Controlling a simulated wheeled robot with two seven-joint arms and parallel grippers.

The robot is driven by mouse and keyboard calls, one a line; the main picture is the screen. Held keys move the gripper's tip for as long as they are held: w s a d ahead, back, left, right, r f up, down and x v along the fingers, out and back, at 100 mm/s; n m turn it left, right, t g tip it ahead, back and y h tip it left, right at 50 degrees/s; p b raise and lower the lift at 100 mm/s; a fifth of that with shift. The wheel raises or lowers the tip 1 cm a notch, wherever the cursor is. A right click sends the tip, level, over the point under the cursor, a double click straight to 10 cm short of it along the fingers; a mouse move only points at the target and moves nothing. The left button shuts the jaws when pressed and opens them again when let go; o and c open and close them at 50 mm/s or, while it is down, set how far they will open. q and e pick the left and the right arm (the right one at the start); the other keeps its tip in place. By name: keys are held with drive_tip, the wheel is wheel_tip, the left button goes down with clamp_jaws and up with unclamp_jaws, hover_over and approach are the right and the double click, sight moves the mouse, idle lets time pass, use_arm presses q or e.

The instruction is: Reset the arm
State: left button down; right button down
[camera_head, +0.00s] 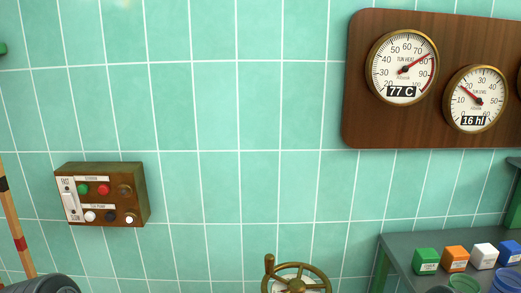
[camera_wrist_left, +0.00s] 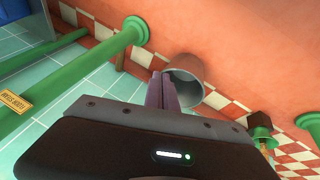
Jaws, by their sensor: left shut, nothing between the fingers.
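My left gripper (camera_wrist_left: 162,80) shows in the left wrist view with its fingers shut together and nothing between them. The fingertips overlap the picture of a grey open pipe end or cup (camera_wrist_left: 188,78); I cannot tell the gap between them. Neither gripper can be made out in the head view. My right gripper is in neither view.
In the head view a brass control box (camera_head: 101,194) hangs on the tiled wall. A wooden gauge board (camera_head: 370,130) is at upper right. A handwheel (camera_head: 297,270) is at bottom centre. A bench (camera_head: 400,248) bears coloured blocks. Green pipes (camera_wrist_left: 85,70) cross the wrist view.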

use_arm(q)
drive_tip(key=s+d+f+m+g+h, duration=0.1)
drive_tip(key=s+d+f+g, duration=0.2)
drive_tip(key=s, duration=0.5)
drive_tip(key=s+d+f+g+h, duration=0.1)
drive_tip(key=s+d+f, duration=0.25)
drive_tip(key=s, duration=0.35)
wheel_tip(320, 180, up, 19)
drive_tip(key=w+p, duration=0.1)
drive_tip(key=p, duration=1.7)
drive_tip(key=shift+d+r, duration=0.15)
drive_tip(key=shift+r, duration=0.05)
